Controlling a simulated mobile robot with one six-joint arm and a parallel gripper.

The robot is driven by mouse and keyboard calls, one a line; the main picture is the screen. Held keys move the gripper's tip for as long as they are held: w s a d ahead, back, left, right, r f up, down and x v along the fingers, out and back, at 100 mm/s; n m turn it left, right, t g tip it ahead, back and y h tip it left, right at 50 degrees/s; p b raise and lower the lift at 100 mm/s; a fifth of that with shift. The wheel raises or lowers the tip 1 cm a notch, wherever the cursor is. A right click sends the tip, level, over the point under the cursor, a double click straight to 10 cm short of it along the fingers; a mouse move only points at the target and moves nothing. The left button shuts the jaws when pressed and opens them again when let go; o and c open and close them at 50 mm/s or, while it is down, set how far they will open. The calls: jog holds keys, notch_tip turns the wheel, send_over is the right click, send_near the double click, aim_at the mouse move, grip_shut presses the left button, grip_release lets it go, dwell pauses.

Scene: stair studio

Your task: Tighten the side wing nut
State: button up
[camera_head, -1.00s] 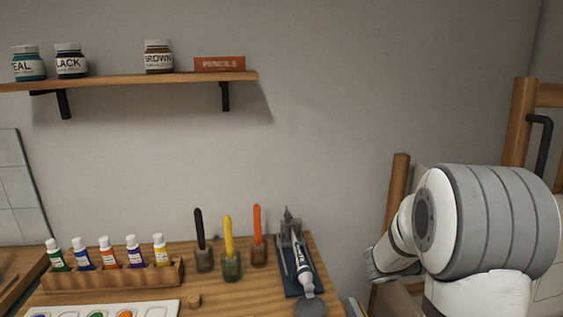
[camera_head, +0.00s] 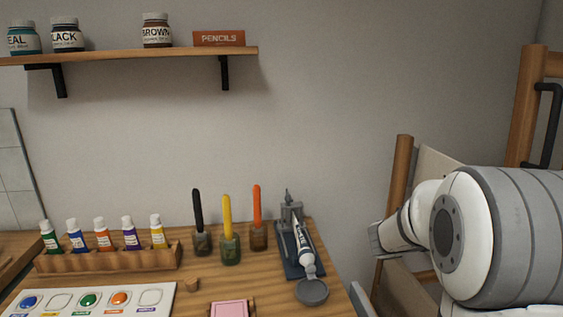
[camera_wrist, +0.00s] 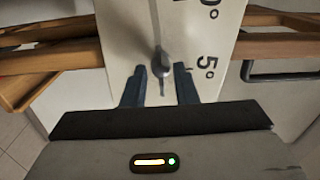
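A grey metal nut (camera_wrist: 160,64) with a thin stem shows in the wrist view, in front of a pale plate (camera_wrist: 193,22) marked with "0°" and "5°". I take it for the side wing nut; its wings are hard to make out. My gripper (camera_wrist: 161,70) is open, with one dark blue finger on each side of the nut's lower part. A gap shows between each finger and the nut. Whether the fingertips reach level with the nut in depth is unclear. The nut is not visible in the head view.
Wooden easel bars (camera_wrist: 52,59) cross the wrist view, with a dark handle (camera_wrist: 285,77) at right. In the head view, the easel post (camera_head: 400,170) stands behind my arm. The worktop (camera_head: 265,285) holds paint tubes, jars and a tube squeezer (camera_head: 290,258). A shelf (camera_head: 130,57) hangs above.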

jog(key=shift+s+a+b, duration=0.25)
jog(key=shift+a+b, duration=0.15)
jog(key=shift+a, duration=1.1)
jog(key=shift+s+a+b, duration=0.2)
jog(key=shift+a+b, duration=0.15)
jog(key=shift+a, duration=1.15)
jog(key=w+a+r+n+t+y+p, duration=0.35)
jog(key=w+a+n+t+y, duration=0.6)
jog(key=n, duration=0.35)
jog(key=s+a+f+n+y+p, duration=0.2)
jog(key=s+a+n+y, duration=0.3)
jog(key=a+n+y, duration=0.3)
jog(key=s+a+f+n+g+p, duration=0.1)
jog(key=s+f+n+g, duration=0.1)
jog(key=s, duration=0.5)
jog(key=s+a+f+n+g+p, duration=0.1)
jog(key=s+f+n+g, duration=0.1)
jog(key=s+n+g, duration=0.2)
jog(key=s+a+f+n+g+p, duration=0.1)
jog(key=s+f+n+g, duration=0.1)
jog(key=s+n, duration=0.4)
jog(key=shift+s+a+f+g, duration=0.15)
jog(key=shift+s+g, duration=0.25)
jog(key=shift+s, duration=1)
jog(key=shift+s+a+f+g, duration=0.1)
jog(key=shift+s+g, duration=0.25)
jog(key=shift+s, duration=1)
